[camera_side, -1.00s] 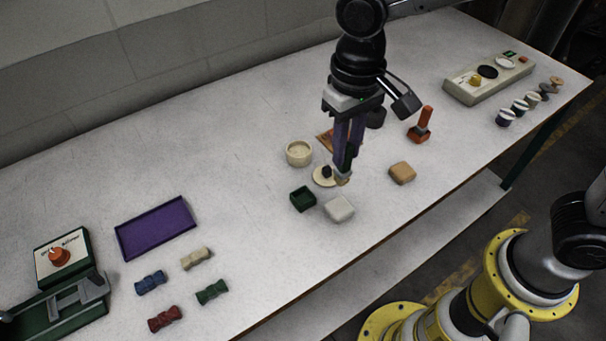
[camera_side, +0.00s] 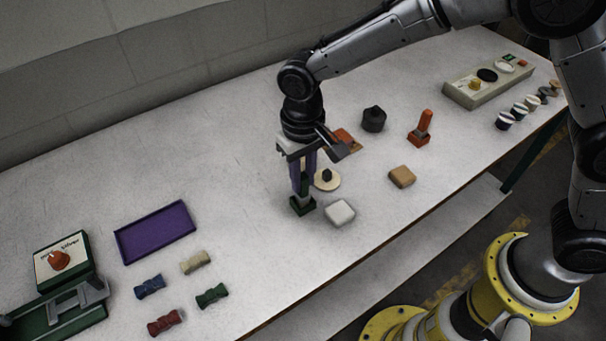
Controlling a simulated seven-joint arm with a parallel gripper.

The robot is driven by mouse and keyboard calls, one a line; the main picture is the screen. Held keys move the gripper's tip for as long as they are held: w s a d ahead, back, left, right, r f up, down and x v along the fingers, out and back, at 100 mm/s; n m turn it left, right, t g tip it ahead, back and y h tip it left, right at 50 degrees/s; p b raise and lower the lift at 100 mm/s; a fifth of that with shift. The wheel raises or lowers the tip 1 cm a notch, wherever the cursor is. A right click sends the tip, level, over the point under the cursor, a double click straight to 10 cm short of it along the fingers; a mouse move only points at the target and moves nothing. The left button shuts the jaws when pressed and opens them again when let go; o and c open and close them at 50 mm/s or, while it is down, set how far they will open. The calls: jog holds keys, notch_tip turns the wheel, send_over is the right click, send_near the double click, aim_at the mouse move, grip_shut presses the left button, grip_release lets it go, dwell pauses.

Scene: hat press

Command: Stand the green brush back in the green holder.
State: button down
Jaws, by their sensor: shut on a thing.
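My gripper (camera_side: 304,188) points down and is shut on the green brush (camera_side: 305,182), which is upright between the fingers. The green holder (camera_side: 303,209), a small dark green square box, stands on the table directly below. The brush's pale lower end is at the holder's mouth and overlaps it in this view. I cannot tell how deep it is inside, as the fingers hide much of the brush.
A white block (camera_side: 340,213) and a cream disc with a dark knob (camera_side: 327,180) are close on the right. A tan block (camera_side: 402,176), an orange brush in its holder (camera_side: 421,128) and a black object (camera_side: 374,118) stand farther right. A purple tray (camera_side: 155,233) lies left.

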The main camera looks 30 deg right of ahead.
jog(key=shift+f, duration=0.1)
jog(key=c, duration=0.7)
grip_release()
jog(key=shift+c, duration=0.2)
notch_tip(320, 180, up, 11)
jog(key=s+d+r+t, duration=0.1)
jog(key=s+d+r, duration=0.1)
jog(key=d+r, duration=0.45)
jog(key=s+d+r+t, duration=0.2)
jog(key=s+d, duration=0.5)
jog(key=d, duration=0.3)
jog(key=s+d+f+t, duration=0.2)
jog(key=s+d, duration=0.6)
jog(key=s, duration=0.4)
jog(key=shift+s+f+t, duration=0.3)
jog(key=shift+f, duration=0.55)
